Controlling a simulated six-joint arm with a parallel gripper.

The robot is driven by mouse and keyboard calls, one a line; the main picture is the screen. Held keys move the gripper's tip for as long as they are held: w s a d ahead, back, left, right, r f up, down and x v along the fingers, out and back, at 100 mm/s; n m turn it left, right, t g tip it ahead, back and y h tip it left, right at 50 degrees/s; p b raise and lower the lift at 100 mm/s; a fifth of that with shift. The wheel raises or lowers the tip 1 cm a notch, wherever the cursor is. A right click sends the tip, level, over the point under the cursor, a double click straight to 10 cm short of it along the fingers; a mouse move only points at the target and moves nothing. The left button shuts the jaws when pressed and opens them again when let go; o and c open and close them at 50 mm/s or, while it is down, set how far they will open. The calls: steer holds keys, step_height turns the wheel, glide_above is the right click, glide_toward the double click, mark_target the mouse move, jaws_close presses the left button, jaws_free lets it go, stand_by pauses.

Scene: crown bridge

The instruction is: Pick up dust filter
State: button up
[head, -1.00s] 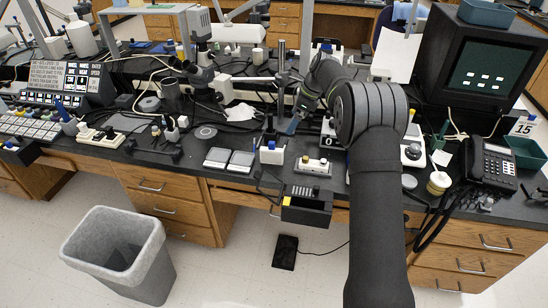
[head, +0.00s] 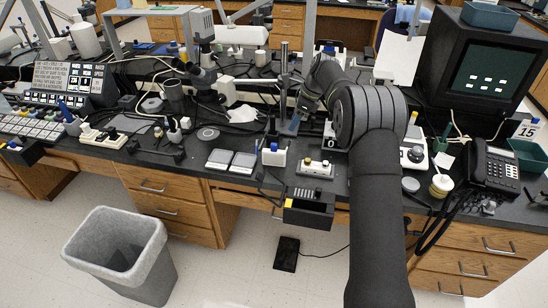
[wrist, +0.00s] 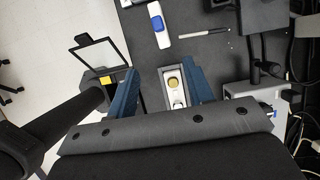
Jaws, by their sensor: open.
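My gripper (wrist: 160,66) is open, with its two blue fingers apart. In the wrist view a small grey box with a round cream knob (wrist: 174,83) shows in the gap between them, below the fingers; nothing is seen held. The same box with knobs (head: 314,168) is on the bench in the head view. I cannot tell for sure which thing is the dust filter. Flat grey discs lie on the bench at left (head: 207,134) and right (head: 410,184).
A white block with a blue top (head: 273,153) stands left of the knob box. A black open box (head: 308,209) hangs at the bench's front edge. A telephone (head: 493,166) and monitor (head: 490,65) are at right.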

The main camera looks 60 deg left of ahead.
mark_target(274, 151)
steer(key=s+a+r+t+h, duration=0.1)
steer(key=s+a+t+h, duration=0.2)
steer(key=s+a, duration=0.25)
steer(key=f, duration=1.1)
steer(key=shift+s+d, duration=0.15)
steer(key=shift+s, duration=0.05)
steer(key=shift+w+f, duration=0.15)
steer(key=shift+f, duration=1.25)
steer(key=shift+w+f, duration=0.15)
steer(key=shift+f, duration=1.2)
jaws_close()
